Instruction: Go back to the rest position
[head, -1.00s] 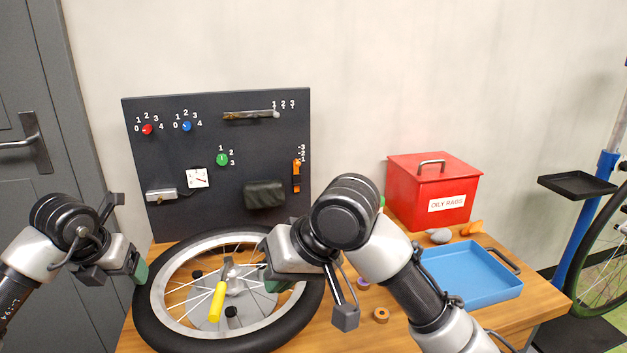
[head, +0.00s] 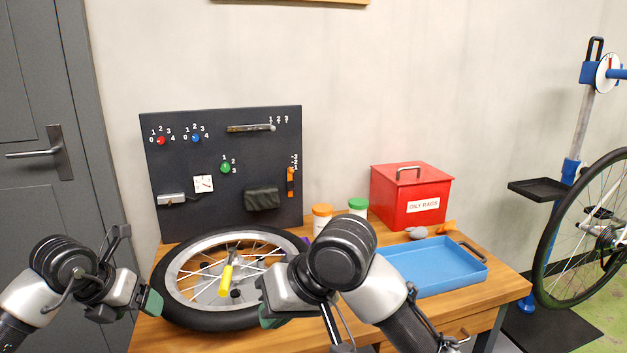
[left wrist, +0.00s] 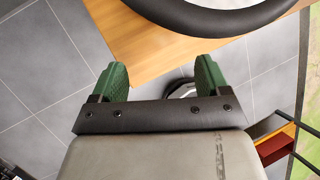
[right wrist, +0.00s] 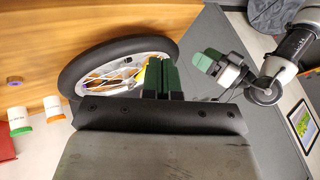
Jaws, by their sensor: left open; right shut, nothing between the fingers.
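My left gripper (head: 152,303) is at the left front corner of the workbench, beside the wheel. In the left wrist view its green fingers (left wrist: 160,82) are spread apart with nothing between them, over the bench edge and the floor. My right gripper (head: 264,303) is in front of the wheel's right side, partly hidden by its own arm. In the right wrist view its green fingers (right wrist: 161,74) are together with nothing held. Both grippers are apart from each other.
The wheel (head: 172,294) lies flat on the bench with a yellow-handled tool (head: 226,279) on it. A blue tray (head: 440,268), a red rag box (head: 395,205) and jars with orange (head: 322,210) and green lids (head: 358,203) stand to the right. A black panel (head: 225,140) stands behind.

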